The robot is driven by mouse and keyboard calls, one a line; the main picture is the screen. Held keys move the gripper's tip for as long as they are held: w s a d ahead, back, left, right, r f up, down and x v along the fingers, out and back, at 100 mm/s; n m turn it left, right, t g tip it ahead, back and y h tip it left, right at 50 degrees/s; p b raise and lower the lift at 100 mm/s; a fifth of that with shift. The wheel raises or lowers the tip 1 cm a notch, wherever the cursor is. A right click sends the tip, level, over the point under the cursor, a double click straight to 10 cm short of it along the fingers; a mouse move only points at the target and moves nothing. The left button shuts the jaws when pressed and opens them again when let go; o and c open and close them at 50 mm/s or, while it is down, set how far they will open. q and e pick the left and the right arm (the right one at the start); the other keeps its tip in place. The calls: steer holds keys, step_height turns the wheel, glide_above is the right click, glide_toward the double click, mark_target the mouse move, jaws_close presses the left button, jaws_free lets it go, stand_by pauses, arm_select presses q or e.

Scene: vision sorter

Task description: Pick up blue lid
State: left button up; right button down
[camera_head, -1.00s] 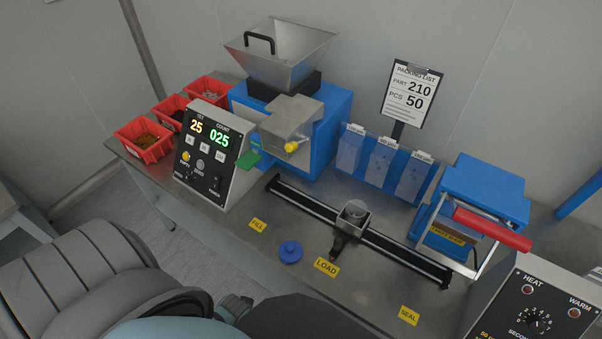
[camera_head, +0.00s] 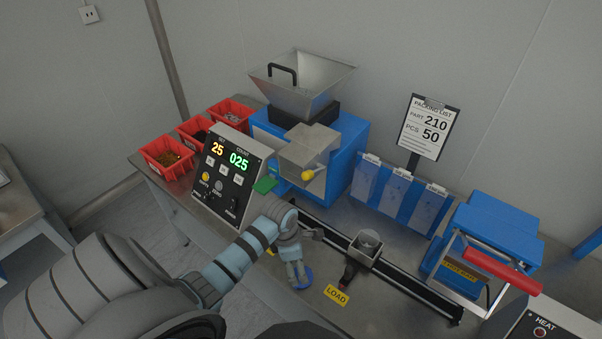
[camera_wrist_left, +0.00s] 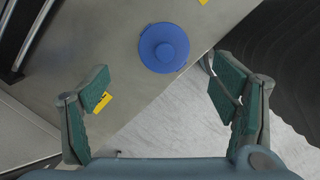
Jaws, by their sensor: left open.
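The blue lid (camera_head: 304,281) is a round disc with a raised knob, lying on the metal table near the front edge, left of the LOAD label. The lid is not touched in the wrist view. My right gripper is in neither view.
A black rail (camera_head: 400,272) with a metal cup (camera_head: 366,246) runs right of the lid. The control box (camera_head: 228,178) stands to the left, and the blue hopper machine (camera_head: 345,150) behind. A sealer with a red handle (camera_head: 503,271) stands at the right.

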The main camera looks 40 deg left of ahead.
mark_target(309, 273)
arm_select(q)
steer(key=f, duration=0.2)
steer(key=d+f+b, duration=0.1)
steer(key=f, duration=0.3)
steer(key=shift+w+d+f+b, duration=0.15)
steer(key=shift+w+b, duration=0.1)
steer(key=shift+b, duration=0.15)
steer(key=c, duration=0.9)
